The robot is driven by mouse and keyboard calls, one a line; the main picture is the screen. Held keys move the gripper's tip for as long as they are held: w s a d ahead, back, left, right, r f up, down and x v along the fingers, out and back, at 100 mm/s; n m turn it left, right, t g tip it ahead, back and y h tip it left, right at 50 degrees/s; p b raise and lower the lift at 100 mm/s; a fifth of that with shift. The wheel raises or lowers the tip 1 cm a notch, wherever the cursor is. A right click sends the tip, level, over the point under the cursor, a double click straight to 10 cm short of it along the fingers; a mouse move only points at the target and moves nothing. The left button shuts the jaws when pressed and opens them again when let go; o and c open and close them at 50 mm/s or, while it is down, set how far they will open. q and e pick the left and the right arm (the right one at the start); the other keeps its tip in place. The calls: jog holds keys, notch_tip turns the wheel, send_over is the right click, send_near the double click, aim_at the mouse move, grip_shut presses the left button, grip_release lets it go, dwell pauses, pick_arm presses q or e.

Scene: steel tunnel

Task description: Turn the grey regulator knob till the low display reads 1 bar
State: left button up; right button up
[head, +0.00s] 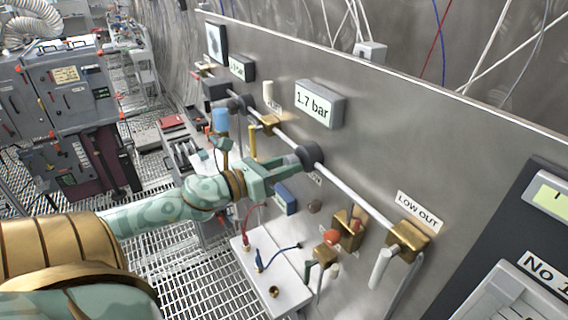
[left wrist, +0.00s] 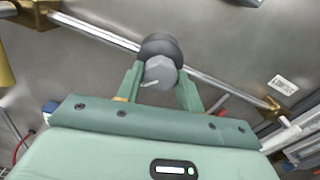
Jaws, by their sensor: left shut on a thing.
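The grey regulator knob (left wrist: 160,72) sits in front of a dark round body on the steel pipe in the left wrist view. A pale pointer mark on it points to the lower left. My left gripper (left wrist: 159,84) has a finger on each side of the knob and is shut on it. In the head view my left gripper (head: 294,168) reaches the dark round regulator body (head: 309,155), and its fingers hide the knob. The low display (head: 314,104) above it reads 1.7 bar. My right gripper is not in view.
The pipe runs to a brass valve (head: 409,238) under a "LOW OUT" label (head: 417,209). A white box (head: 270,272) with red and blue leads stands below my gripper. Brass fittings with a red knob (head: 332,237) lie to the right. A grated floor lies left.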

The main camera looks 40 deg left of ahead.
pick_arm(q)
jog(key=n+p, duration=0.3)
jog(key=n, duration=0.2)
jog(key=shift+r+p, duration=0.2)
jog(key=shift+p, duration=0.1)
jog(key=n+p, duration=0.1)
jog(key=n, duration=0.1)
jog(key=shift+f+n+p, duration=0.1)
jog(key=shift+n+p, duration=0.2)
jog(key=shift+p, duration=0.1)
jog(key=shift+n+p, duration=0.3)
jog(key=shift+n, duration=0.2)
jog(key=shift+f, duration=0.1)
jog(key=o, duration=1)
jog(key=shift+a, duration=0.1)
